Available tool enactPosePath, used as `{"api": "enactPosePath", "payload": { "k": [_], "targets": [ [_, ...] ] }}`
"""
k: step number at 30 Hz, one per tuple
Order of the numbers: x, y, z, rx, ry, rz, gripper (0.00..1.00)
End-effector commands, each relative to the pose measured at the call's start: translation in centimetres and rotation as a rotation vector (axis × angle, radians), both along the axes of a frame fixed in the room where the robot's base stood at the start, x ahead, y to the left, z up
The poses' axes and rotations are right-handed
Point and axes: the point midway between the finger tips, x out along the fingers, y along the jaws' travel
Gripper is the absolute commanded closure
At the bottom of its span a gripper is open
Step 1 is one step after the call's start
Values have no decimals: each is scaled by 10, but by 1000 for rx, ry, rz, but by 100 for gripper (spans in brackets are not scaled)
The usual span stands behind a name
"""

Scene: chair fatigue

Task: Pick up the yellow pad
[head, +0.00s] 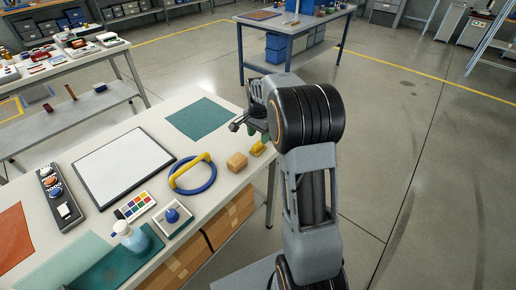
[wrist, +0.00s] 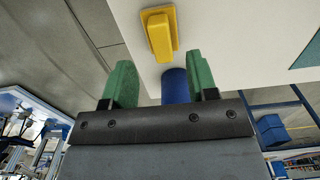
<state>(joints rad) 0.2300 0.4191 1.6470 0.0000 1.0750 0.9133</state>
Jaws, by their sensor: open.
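The yellow pad (head: 258,148) lies near the right edge of the white table (head: 226,111), beside a tan block (head: 237,161). In the wrist view the yellow pad (wrist: 160,36) is a flat yellow plate with a narrower raised bar on it, ahead of the fingertips. My gripper (head: 240,122) is beyond the pad in the head view, partly hidden by my arm. In the wrist view my gripper (wrist: 161,82) is open, its green fingers apart, with the pad beyond their tips and nothing held.
A blue ring with a yellow handle (head: 191,174), a framed white board (head: 122,163) and a green mat (head: 204,118) lie on the table. A spray bottle (head: 130,236) stands at the front. A blue workbench (head: 294,37) stands behind, with open floor to the right.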

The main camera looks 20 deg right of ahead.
Motion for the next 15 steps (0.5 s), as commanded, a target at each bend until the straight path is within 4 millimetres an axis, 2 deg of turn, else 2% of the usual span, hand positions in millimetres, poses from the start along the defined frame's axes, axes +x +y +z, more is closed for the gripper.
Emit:
{"api": "enactPosePath", "payload": {
  "k": [9,15],
  "targets": [
    [1,2,-40,1,4,0,47],
    [1,2,-50,0,1,1,47]
  ]
}}
